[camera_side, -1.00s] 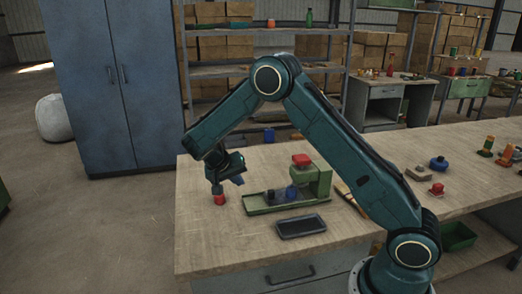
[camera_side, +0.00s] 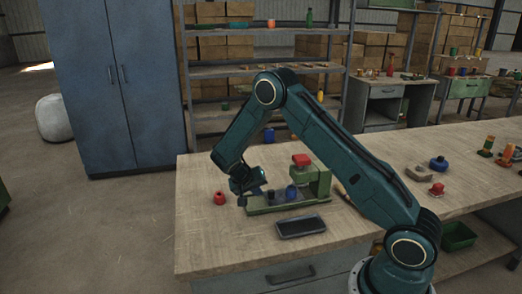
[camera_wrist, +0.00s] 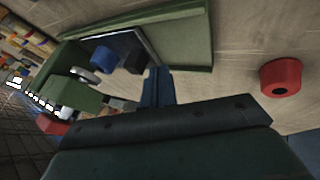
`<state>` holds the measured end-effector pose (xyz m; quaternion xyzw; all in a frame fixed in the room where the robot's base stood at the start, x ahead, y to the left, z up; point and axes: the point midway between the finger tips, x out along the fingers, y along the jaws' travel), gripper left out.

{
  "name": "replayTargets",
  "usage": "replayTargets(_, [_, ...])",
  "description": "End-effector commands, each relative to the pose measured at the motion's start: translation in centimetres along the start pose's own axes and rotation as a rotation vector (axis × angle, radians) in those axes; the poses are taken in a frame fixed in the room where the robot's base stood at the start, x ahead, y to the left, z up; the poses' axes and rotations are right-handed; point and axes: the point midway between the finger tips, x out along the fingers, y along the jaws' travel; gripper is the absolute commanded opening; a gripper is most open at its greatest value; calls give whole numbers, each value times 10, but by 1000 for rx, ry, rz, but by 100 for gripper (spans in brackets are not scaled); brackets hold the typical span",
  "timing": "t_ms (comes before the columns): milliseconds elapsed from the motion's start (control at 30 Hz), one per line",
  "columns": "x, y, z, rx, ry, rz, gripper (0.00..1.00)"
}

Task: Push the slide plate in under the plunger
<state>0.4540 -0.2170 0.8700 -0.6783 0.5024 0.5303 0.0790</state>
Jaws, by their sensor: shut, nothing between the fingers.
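The green press (camera_side: 318,182) with a red cap (camera_side: 301,160) stands at the right end of a low green base (camera_side: 297,207). The slide plate (camera_wrist: 128,38) appears as a shiny grey plate on that base in the wrist view. A blue piece (camera_wrist: 103,58) and a dark piece (camera_wrist: 136,64) are at the plate. The pale plunger (camera_wrist: 84,76) shows beside the blue piece. My gripper (camera_side: 243,203) is shut and empty, low at the left end of the base. Its fingers (camera_wrist: 157,82) are close to the dark piece; I cannot tell whether they touch.
A red part with a hole (camera_side: 220,198) stands on the table left of my gripper. A dark tray (camera_side: 300,226) lies in front of the base. Several other parts stand on the table at the right. The table's front left is clear.

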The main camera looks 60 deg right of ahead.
Motion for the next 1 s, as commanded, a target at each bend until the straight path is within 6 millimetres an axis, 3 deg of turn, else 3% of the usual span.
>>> replayTargets(200, [6, 13, 0, 0, 0, 0, 0])
replayTargets(667, [8, 17, 0, 0, 0, 1, 0])
replayTargets(1000, [25, 48, 0, 2, 0, 1, 0])
